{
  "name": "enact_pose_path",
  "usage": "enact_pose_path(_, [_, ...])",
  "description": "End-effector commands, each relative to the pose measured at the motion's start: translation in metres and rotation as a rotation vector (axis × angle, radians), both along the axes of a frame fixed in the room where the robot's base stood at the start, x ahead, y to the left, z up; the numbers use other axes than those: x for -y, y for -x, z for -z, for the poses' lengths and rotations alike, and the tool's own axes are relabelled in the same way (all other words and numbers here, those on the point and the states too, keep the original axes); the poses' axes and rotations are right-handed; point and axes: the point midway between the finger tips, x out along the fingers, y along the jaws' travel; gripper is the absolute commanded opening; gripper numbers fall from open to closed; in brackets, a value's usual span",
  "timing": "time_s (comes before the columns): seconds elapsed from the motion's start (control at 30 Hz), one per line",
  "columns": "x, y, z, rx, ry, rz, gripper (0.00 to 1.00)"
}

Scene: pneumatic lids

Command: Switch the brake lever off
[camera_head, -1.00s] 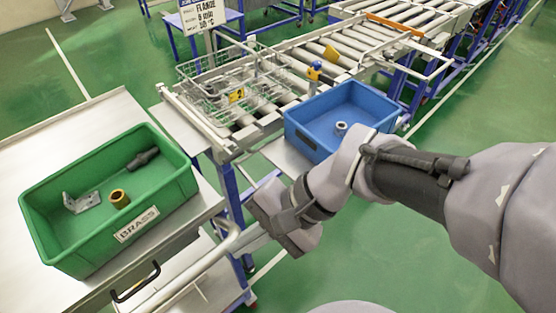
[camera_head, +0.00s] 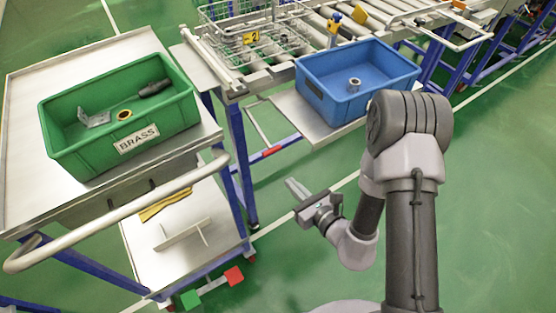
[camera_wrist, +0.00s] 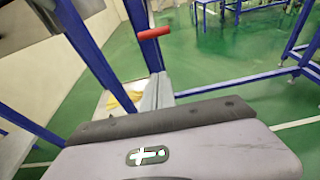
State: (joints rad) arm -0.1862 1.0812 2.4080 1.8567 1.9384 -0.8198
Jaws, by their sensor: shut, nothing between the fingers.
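A bar with a red block (camera_head: 234,276) and a green block (camera_head: 190,299) at its ends sits low at the near foot of the cart. It looks like a brake pedal. A separate red grip (camera_head: 271,152) is on a bar by the blue conveyor legs, and a red grip also shows at the top of the wrist view (camera_wrist: 153,33). Which one is the brake lever, I cannot tell for sure. My gripper (camera_head: 292,188) is shut and empty, right of the cart and above the floor, apart from both. Its fingers show in the wrist view (camera_wrist: 158,92).
The cart (camera_head: 25,180) carries a green BRASS bin (camera_head: 75,160) with parts; its push handle (camera_head: 110,220) juts out. A yellow cloth (camera_head: 165,205) lies on its lower shelf. A blue bin (camera_head: 335,105) stands on a side shelf of the roller conveyor (camera_head: 320,35).

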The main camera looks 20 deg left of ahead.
Motion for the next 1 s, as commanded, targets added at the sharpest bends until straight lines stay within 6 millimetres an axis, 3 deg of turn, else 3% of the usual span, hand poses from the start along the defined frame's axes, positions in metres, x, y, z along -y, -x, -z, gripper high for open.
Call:
enact_pose_path(0.27, [-0.006,-0.004,0.002,0.003,0.000,-0.004,0.00])
enact_pose_path(0.73, [-0.078,-0.064,0.028,0.003,-0.003,-0.005,0.00])
enact_pose_path(0.8, [-0.074,-0.063,0.010,0.004,-0.002,-0.003,0.00])
enact_pose_path(1.0, [-0.072,-0.061,-0.012,0.001,-0.002,-0.003,0.00])
